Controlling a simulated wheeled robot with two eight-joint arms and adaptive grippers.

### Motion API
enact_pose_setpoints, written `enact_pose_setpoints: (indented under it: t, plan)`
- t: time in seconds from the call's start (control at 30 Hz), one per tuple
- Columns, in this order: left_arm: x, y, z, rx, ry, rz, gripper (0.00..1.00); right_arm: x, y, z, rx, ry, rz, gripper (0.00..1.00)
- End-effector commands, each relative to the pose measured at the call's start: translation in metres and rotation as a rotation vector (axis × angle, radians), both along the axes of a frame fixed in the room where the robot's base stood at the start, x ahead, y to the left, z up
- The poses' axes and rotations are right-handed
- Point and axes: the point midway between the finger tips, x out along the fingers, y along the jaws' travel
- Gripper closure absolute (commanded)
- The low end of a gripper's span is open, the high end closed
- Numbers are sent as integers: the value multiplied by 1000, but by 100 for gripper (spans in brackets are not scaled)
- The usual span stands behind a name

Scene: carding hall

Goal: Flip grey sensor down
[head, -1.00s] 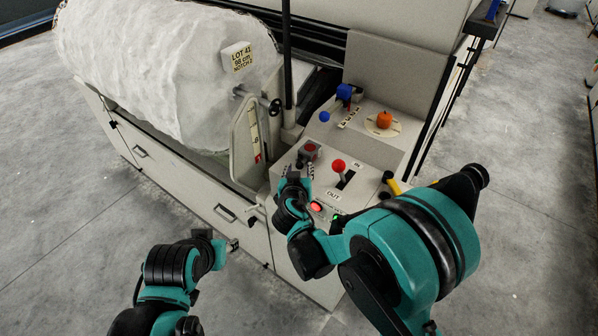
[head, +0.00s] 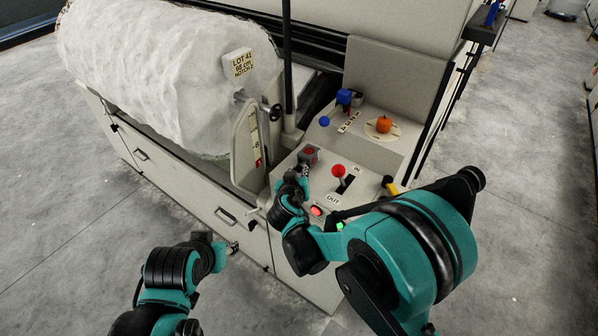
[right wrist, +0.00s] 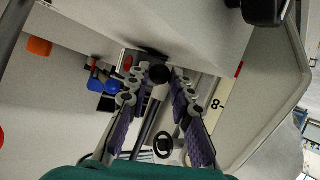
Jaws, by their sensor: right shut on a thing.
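The grey sensor (head: 308,155) is a small grey box with a red face on the sloping control panel, left of the red-knobbed lever (head: 338,171). My right gripper (head: 303,172) is at the sensor's near side. In the right wrist view my right gripper (right wrist: 162,73) has its fingers closed around a small dark round part, with the grey sensor (right wrist: 129,62) and its red face just beyond the left fingertip. The fingers partly hide the sensor's base. My left gripper (head: 232,247) hangs in front of the machine's cabinet, away from the panel; its jaw opening is too small to read.
A blue knob (head: 345,97), an orange knob (head: 383,124) and a yellow handle (head: 391,186) stand on the panel. A lit red button (head: 317,211) lies close to my right arm.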

Motion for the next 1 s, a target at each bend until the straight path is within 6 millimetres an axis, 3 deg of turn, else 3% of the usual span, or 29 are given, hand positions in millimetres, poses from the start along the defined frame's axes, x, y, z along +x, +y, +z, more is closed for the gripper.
enact_pose_setpoints:
  t: [0.4,1.0]
  plan:
    - [0,0,31,0,0,0,60,10,15,16,-292,214,2,100]
    - [0,0,45,0,0,0,60,29,41,19,-754,549,1,100]
